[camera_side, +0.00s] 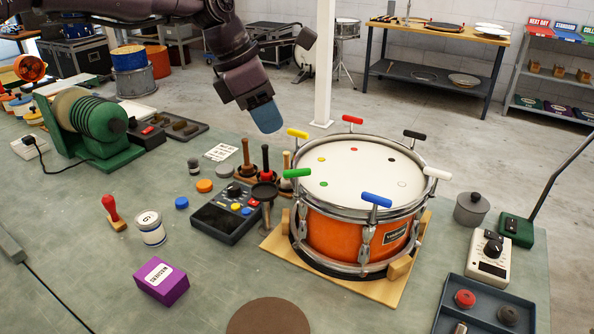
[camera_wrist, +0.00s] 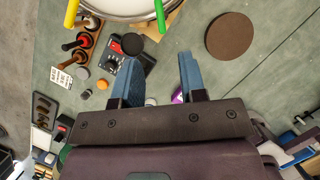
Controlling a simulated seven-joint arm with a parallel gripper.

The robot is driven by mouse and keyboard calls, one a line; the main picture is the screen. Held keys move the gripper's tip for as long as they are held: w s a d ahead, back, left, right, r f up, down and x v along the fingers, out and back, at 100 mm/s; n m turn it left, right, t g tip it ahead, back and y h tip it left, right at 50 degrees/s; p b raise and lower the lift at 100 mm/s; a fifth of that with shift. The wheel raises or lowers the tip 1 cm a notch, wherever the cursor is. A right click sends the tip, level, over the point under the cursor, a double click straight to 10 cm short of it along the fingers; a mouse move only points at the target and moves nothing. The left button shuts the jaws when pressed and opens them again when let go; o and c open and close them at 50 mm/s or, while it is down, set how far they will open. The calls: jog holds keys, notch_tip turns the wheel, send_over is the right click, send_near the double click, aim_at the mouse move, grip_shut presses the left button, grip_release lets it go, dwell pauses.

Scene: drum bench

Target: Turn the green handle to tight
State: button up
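The green handle (camera_side: 297,173) is a short T-bar on the left rim of the orange drum (camera_side: 330,238); it also shows at the top of the wrist view (camera_wrist: 71,13). A green dot (camera_side: 323,184) lies on the white drumhead near it. Other handles around the rim are yellow (camera_side: 298,133), red (camera_side: 352,119), black (camera_side: 414,135), white (camera_side: 437,173) and blue (camera_side: 375,200). My gripper (camera_side: 265,117) is in the air above and behind the drum's left side, apart from the green handle. In the wrist view its blue fingers (camera_wrist: 158,60) are apart with nothing between them.
Left of the drum stand mallets (camera_side: 266,160), a small black disc on a stand (camera_side: 264,191) and a control box (camera_side: 227,212). A purple box (camera_side: 161,281), a tin (camera_side: 150,228) and a brown disc (camera_side: 268,318) are nearer. The wooden base (camera_side: 282,249) holds the drum.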

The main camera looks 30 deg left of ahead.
aim_at(296, 170)
jog(key=x, duration=1.3)
jog(key=shift+s+a, duration=0.1)
jog(key=shift+c, duration=0.4)
grip_shut()
